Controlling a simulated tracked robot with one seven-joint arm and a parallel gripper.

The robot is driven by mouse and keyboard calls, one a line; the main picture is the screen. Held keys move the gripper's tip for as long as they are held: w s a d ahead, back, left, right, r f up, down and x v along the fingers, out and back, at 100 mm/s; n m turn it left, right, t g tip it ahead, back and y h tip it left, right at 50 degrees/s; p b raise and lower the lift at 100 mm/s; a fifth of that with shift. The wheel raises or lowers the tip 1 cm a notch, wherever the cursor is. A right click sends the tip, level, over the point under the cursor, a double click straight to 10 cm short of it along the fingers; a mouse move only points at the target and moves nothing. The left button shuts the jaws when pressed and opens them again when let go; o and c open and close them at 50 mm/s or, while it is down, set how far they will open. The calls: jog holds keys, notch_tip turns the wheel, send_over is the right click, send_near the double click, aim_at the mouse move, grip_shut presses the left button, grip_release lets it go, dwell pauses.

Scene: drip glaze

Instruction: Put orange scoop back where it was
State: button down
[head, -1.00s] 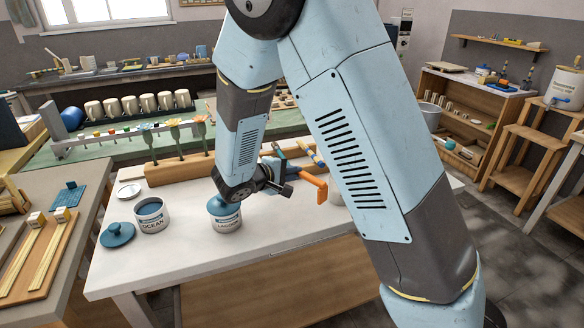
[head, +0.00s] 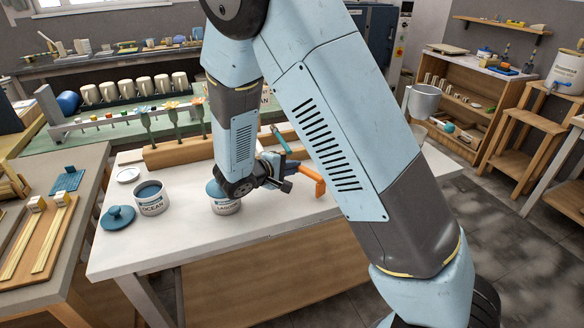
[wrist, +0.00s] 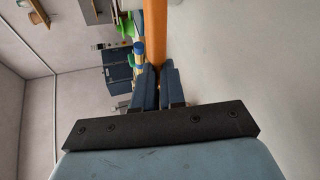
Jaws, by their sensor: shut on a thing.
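The orange scoop (head: 312,181) is held in my gripper (head: 290,170), its orange part pointing right and down in the head view. In the wrist view, its long orange handle (wrist: 155,30) runs up from between my closed fingers (wrist: 159,85). My gripper is over the white table (head: 180,245), to the right of the jar labelled LAGOON (head: 226,208), which my wrist partly covers. A teal-handled tool (head: 277,136) shows behind my gripper. The rack's right part is hidden by my arm.
An open OCEAN jar (head: 152,203) and a blue lid (head: 118,217) are at the table's left. A row of cream mugs (head: 130,90) stands behind. A grey metal pot (head: 424,102) shows right of my arm. The table's front is clear.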

jog(key=shift+f, duration=0.4)
jog(key=c, duration=1.1)
grip_release()
